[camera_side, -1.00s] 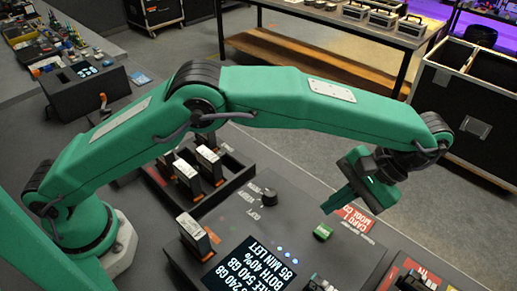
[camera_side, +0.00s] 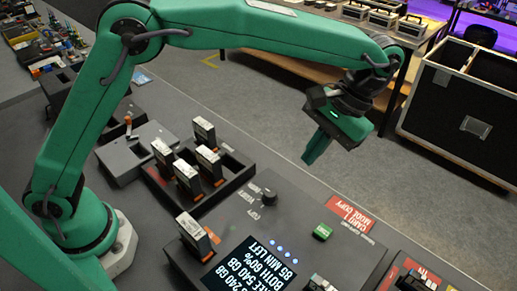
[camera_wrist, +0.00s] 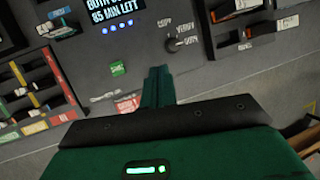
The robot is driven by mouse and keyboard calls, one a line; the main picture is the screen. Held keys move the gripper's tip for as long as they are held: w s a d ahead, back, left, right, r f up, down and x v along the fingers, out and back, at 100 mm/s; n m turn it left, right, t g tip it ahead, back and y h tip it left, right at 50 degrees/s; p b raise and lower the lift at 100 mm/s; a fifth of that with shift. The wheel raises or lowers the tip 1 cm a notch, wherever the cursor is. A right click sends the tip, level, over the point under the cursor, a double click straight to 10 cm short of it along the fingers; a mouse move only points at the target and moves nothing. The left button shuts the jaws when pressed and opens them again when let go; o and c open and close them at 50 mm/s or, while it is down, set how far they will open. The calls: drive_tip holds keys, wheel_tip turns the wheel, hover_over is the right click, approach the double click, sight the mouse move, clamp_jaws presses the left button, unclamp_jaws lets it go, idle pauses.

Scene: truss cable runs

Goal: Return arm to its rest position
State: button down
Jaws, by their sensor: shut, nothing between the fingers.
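My green arm is raised and bent over the dark work surface in the side view. My gripper (camera_side: 312,155) hangs in the air above and behind the console's far edge, fingers pointing down. The green fingers are together with nothing between them. In the wrist view my gripper (camera_wrist: 158,75) also shows its fingers closed, pointing toward the console. The console (camera_side: 290,210) has a lit screen (camera_side: 247,266), a black knob (camera_side: 268,196) and a green button (camera_side: 322,232). The gripper touches none of these.
A black tray (camera_side: 240,183) holds several upright cards left of the console. Another card (camera_side: 195,236) stands in a slot near the screen. A grey box (camera_side: 135,155) sits farther left. An open black case (camera_side: 465,115) stands on the floor at the right. The air around the gripper is clear.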

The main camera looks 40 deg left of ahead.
drive_tip(key=s+a+r+t+h, duration=0.2)
drive_tip(key=a+r, duration=0.2)
drive_tip(key=a, duration=0.4)
drive_tip(key=s+a+r+t+h, duration=0.1)
drive_tip(key=s+a+r+t, duration=0.2)
drive_tip(key=a, duration=0.5)
drive_tip(key=s+a+f+t, duration=0.2)
drive_tip(key=s+a+t, duration=0.2)
drive_tip(key=s+a, duration=0.6)
drive_tip(key=shift+s+a+f+n+t, duration=0.3)
drive_tip(key=shift+s+a, duration=0.1)
drive_tip(key=shift+a, duration=0.25)
